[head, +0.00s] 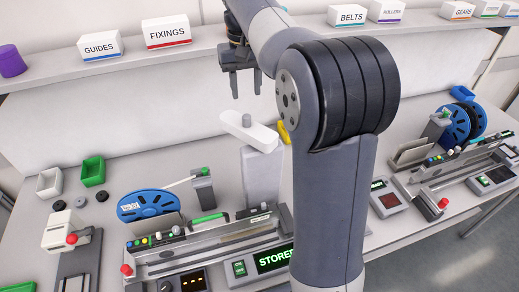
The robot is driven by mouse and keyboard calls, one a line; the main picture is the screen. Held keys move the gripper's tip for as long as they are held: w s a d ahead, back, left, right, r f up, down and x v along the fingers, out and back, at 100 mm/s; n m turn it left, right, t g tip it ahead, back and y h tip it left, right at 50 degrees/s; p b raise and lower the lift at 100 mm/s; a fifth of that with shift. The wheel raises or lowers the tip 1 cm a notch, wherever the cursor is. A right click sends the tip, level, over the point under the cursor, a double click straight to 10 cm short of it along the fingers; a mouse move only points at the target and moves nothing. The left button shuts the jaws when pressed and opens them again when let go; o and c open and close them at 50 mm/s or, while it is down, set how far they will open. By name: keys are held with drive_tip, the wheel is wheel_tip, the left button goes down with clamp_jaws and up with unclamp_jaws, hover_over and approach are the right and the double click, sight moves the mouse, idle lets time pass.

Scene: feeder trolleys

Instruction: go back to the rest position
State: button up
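My gripper (246,92) hangs from the end of my arm at the upper middle of the head view, fingers pointing down. Its two dark fingers are apart with nothing between them. It is above the white handle-shaped top (250,131) of a pale post (262,175) and does not touch it. My own arm covers the middle right of the view and hides part of the bench behind it.
A left feeder trolley (190,252) has a blue reel (148,205) and a green "STORED" display (275,259). Another feeder (455,165) with blue reels stands right. Labelled boxes, such as FIXINGS (167,31), line the back shelf. Small bins (93,171) sit left.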

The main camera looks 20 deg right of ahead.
sight(245, 117)
wheel_tip(245, 117, down, 8)
drive_tip(key=shift+f, duration=0.1)
drive_tip(key=shift+s+a, duration=0.25)
drive_tip(key=shift+a, duration=0.05)
idle(0.4)
